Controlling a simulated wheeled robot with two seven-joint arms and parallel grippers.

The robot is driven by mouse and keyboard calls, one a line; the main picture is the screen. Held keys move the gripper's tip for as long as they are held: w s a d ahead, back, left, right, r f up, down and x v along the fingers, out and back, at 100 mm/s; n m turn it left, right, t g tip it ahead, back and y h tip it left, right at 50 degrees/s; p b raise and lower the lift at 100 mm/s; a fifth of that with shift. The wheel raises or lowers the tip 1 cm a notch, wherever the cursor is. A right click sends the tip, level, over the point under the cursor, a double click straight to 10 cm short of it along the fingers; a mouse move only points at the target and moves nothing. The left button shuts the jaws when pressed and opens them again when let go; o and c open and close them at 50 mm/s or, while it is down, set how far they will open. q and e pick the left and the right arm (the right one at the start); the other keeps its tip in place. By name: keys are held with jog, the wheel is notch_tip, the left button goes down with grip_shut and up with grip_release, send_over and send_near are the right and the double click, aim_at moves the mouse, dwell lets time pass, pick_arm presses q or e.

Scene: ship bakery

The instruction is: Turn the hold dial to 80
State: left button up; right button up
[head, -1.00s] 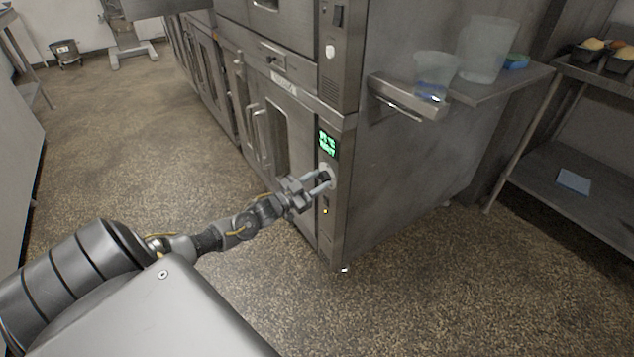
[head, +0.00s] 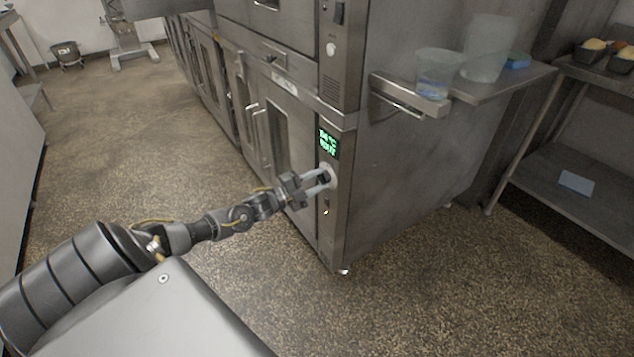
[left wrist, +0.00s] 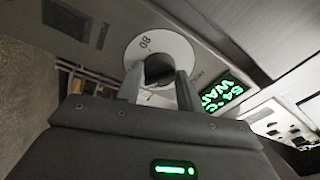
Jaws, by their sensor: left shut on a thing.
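The hold dial is a white disc (head: 333,173) on the oven's narrow front control panel. In the left wrist view the dial (left wrist: 165,42) shows a printed 80 at its upper left edge and a dark knob (left wrist: 158,66) at its centre. My left gripper (head: 321,181) is shut on that knob, one finger on each side, as the left wrist view also shows (left wrist: 158,84). The green display (head: 328,143) sits above the dial; in the left wrist view the display (left wrist: 222,92) seems to read 54 °C WAIT. The dial's lower part is hidden by my gripper. My right gripper is out of view.
The oven door handle (head: 262,138) stands out left of the panel. A steel side shelf (head: 505,82) holds a clear container (head: 438,72) and a larger one (head: 486,50). A rack (head: 545,170) stands at the right. The floor (head: 130,130) left of the oven is clear.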

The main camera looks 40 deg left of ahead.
pick_arm(q)
jog(key=m+g, duration=0.1)
jog(key=m, duration=0.7)
jog(key=m+g+b, duration=0.1)
jog(key=m, duration=0.7)
jog(key=shift+a+r+m, duration=0.1)
jog(key=shift+r+m, duration=0.1)
jog(key=shift+m, duration=0.2)
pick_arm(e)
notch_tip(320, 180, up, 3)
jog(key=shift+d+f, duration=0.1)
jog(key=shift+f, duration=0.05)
pick_arm(q)
jog(key=o, duration=1)
